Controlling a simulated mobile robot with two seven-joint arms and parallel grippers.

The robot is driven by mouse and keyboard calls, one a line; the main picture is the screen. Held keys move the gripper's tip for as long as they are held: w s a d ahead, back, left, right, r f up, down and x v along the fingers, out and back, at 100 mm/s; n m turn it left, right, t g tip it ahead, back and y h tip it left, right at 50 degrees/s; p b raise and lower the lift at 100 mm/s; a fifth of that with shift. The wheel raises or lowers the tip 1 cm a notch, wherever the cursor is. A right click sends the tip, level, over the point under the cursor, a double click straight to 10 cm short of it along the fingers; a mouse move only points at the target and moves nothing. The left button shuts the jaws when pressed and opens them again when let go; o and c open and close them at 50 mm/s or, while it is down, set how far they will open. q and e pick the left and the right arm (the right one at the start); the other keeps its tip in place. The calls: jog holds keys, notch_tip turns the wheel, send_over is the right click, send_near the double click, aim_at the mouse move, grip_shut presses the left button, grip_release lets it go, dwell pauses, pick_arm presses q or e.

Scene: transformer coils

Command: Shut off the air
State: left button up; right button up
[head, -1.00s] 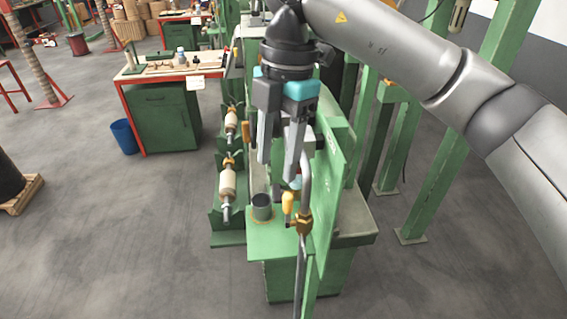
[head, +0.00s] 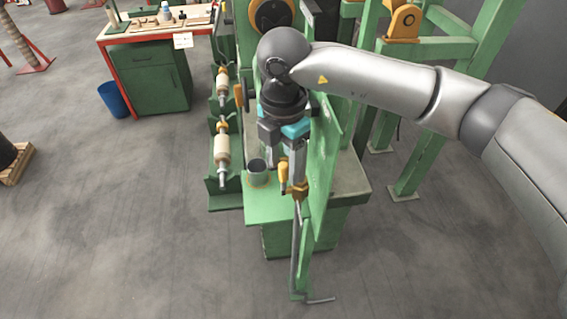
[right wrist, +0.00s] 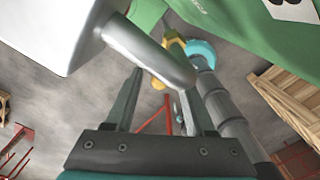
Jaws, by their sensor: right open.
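The air valve has a brass body (head: 297,190) on a vertical grey pipe (head: 295,245) at the front of the green machine. Its yellow handle (head: 283,173) stands upright beside the pipe. My right gripper (head: 298,177) points down just above the brass body, close to the handle. In the right wrist view my right gripper (right wrist: 160,82) is open, with a finger on each side. I cannot tell whether the fingers touch anything. My left gripper is not in view.
A green upright panel (head: 325,170) stands right beside the gripper. A dark cup (head: 258,172) sits on the green ledge (head: 268,209) to the left. Coils on spindles (head: 222,148) stand further left. Green posts (head: 420,150) rise at right. The floor at front left is clear.

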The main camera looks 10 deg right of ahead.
jog(key=shift+f, duration=0.8)
jog(key=shift+c, duration=0.3)
grip_shut()
jog(key=shift+r, duration=0.1)
dwell(0.5)
